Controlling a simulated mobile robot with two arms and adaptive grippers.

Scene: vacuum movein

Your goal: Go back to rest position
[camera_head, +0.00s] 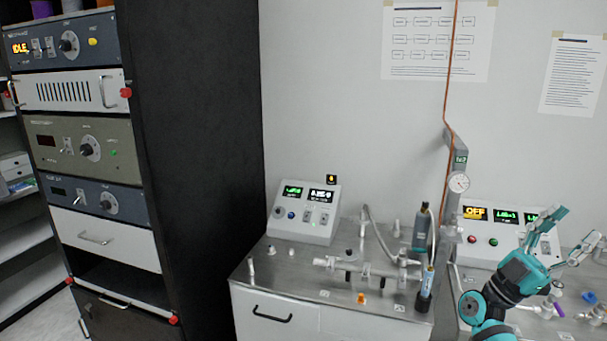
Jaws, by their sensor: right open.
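My right gripper (578,228) is at the right of the head view, teal and grey, on my teal and black arm that comes in from the lower right. Its fingers are spread apart, pointing up and to the right, with nothing seen between them. It shows in front of the right control box (477,245), which has an orange "OFF" display and is partly hidden by the gripper. How far the gripper is from the box cannot be told. My left gripper is not in view.
A metal-topped bench (300,270) holds a glass manifold (365,268), a left control box (305,212) and a dark bottle (422,228). A tall black instrument rack (200,150) stands at left. Loose small parts lie below the gripper.

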